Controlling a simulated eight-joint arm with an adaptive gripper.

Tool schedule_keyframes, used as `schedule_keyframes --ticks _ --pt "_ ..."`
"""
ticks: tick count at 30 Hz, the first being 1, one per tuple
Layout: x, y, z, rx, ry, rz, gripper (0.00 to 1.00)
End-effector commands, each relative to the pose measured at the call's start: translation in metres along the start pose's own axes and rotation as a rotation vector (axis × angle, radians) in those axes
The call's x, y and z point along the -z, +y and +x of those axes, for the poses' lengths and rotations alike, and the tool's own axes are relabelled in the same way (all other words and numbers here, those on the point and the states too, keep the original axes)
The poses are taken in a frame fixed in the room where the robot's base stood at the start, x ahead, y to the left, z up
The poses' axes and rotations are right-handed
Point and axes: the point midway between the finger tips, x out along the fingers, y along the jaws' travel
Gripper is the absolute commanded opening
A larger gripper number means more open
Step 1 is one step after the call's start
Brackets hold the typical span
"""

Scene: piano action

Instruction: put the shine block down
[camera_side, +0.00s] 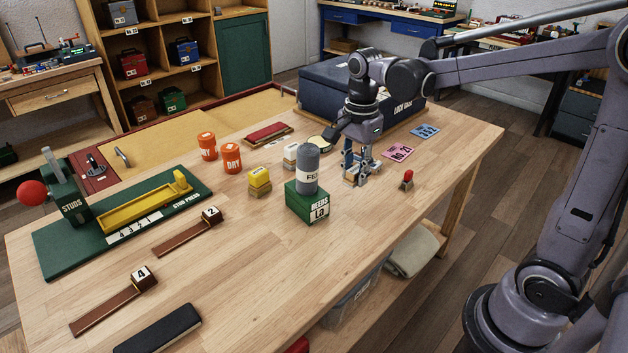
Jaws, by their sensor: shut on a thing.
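My gripper (357,174) is over the right part of the wooden bench, pointing down, with its fingers shut on a small block (351,181). The fingers hide most of this block, and only pale, wood-coloured bits show. I take it to be the shine block, but I can read no label on it. It is at or just above the bench top; I cannot tell if it touches. Two similar blocks stand to the left: a yellow-topped one (260,181) and a white-topped one (291,155).
A pink card (397,152), a blue card (425,131) and a red-topped piece (407,180) lie to the right. A dark blue case (325,88) stands behind. The front right bench is clear.

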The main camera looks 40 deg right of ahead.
Motion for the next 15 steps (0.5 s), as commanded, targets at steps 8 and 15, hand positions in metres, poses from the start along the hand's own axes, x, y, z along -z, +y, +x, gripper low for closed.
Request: schedule_keyframes --ticks 8,15 --pt "0.0 0.0 0.047 0.0 0.0 0.0 0.04" --pt "-0.01 -0.004 0.065 0.0 0.0 -0.003 0.04"
